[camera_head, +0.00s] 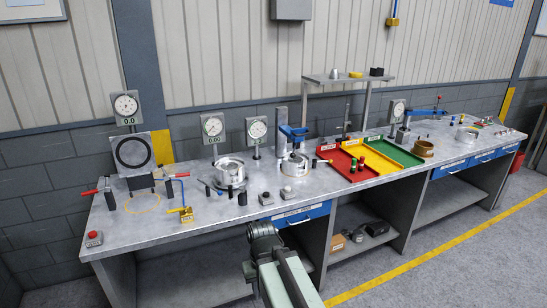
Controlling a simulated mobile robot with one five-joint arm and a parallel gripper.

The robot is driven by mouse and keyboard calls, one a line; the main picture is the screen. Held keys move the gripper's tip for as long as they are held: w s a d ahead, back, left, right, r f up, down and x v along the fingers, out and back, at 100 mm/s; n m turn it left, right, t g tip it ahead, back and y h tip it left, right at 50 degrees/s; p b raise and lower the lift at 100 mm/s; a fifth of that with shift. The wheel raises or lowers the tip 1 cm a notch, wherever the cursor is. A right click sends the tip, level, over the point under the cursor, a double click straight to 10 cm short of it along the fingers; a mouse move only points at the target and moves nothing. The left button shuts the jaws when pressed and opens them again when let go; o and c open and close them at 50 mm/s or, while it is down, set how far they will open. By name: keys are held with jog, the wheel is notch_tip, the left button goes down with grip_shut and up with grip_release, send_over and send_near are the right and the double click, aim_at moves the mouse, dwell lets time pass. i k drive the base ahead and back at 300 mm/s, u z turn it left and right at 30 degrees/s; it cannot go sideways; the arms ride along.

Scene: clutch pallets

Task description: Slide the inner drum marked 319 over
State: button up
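No marking 319 is readable at this size, so I cannot tell which part is the inner drum. A silver drum-like part (230,171) sits on the bench left of centre. A second silver round part (295,164) sits under a blue clamp arm (293,131). A brown ring (424,148) lies farther right. My arm rises from the bottom edge, in front of the bench. Its dark grey end, where my gripper (263,231) appears to be, is apart from all these parts. The fingers cannot be made out.
The long grey bench (150,233) bears red (343,169), yellow (368,155) and green (397,153) trays, several dial gauges, and a black ring on an upright plate (132,154). Red-handled clamps stand at left. A raised shelf (350,79) stands behind the trays. Floor in front is clear.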

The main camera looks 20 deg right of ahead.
aim_at(299, 166)
jog(key=u, duration=0.05)
jog(key=i, duration=1)
jog(key=z, duration=0.05)
